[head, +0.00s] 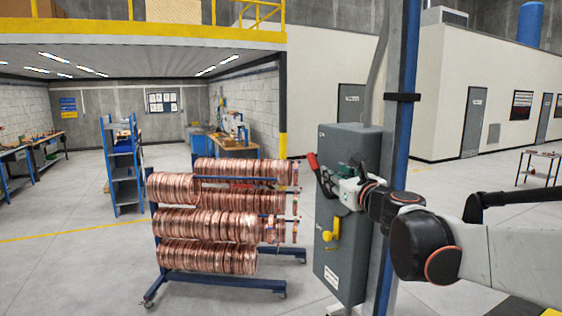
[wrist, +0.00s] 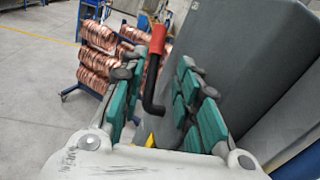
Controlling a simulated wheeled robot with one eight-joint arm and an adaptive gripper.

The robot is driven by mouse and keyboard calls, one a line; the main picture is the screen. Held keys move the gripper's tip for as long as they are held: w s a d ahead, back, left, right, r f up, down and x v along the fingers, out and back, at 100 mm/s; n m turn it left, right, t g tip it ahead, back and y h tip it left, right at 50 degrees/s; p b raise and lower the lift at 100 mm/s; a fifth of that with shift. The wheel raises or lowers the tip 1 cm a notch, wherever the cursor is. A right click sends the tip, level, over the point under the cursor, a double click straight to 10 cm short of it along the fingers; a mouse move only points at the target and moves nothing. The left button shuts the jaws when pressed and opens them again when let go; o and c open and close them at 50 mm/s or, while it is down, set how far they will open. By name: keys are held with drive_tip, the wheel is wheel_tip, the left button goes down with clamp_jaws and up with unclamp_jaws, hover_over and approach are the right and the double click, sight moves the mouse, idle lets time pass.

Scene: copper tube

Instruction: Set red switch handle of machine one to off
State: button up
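The switch handle (wrist: 157,38) has a red grip and a black bent shaft. In the wrist view it stands between the two green-padded fingers of my gripper (wrist: 158,68). The fingers are spread, with a gap on each side of the shaft. In the head view the red handle (head: 313,162) points up and left from the side of a tall grey switch box (head: 339,250). My gripper (head: 338,174) is in front of the box's upper part, close to the handle. It hides the handle's lower end.
A yellow handle (head: 331,236) sits lower on the box, which is mounted by a blue column (head: 400,140). A wheeled rack of copper coils (head: 205,225) stands close on the left. Open floor lies in front of the rack.

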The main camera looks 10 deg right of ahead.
sight(316, 164)
drive_tip(key=w+a, duration=0.1)
drive_tip(key=w, duration=0.3)
drive_tip(key=w+p, duration=0.1)
drive_tip(key=w, duration=0.4)
drive_tip(key=w+a+p, duration=0.1)
drive_tip(key=w, duration=0.3)
drive_tip(key=shift+w+a, duration=0.15)
drive_tip(key=shift+a, duration=0.2)
clamp_jaws()
